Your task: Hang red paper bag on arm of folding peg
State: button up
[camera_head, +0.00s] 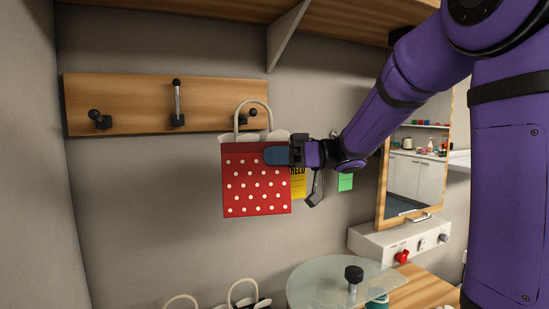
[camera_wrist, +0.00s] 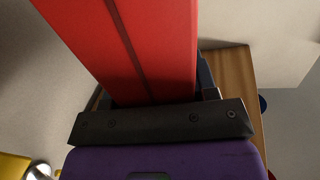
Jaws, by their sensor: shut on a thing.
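The red paper bag (camera_head: 256,182) with white dots and a pale loop handle (camera_head: 253,112) is upright in the head view. My gripper (camera_head: 276,155) is shut on the bag's upper right side. The bag's red side also fills the top of the wrist view (camera_wrist: 150,50). Wall pegs sit on a wooden board: a short dark peg (camera_head: 99,119) at left and a folding peg (camera_head: 177,102) with a metal arm in the middle, its arm pointing up. Another dark peg (camera_head: 252,113) shows through the bag's handle loop. Whether the handle touches it, I cannot tell.
The wooden board (camera_head: 140,98) is on the grey wall under a shelf (camera_head: 190,10) with a bracket (camera_head: 287,33). A yellow sign (camera_head: 298,184) and green note (camera_head: 345,182) are behind my gripper. A mirror (camera_head: 417,160) stands right. A round glass table (camera_head: 330,278) is below.

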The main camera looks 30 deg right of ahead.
jog(key=shift+w+f, duration=0.35)
jog(key=shift+w, duration=0.5)
jog(key=shift+w+f, duration=0.4)
jog(key=shift+w, duration=0.4)
jog(key=shift+w+f, duration=0.35)
jog(key=shift+w, duration=0.5)
jog(key=o, duration=1.1)
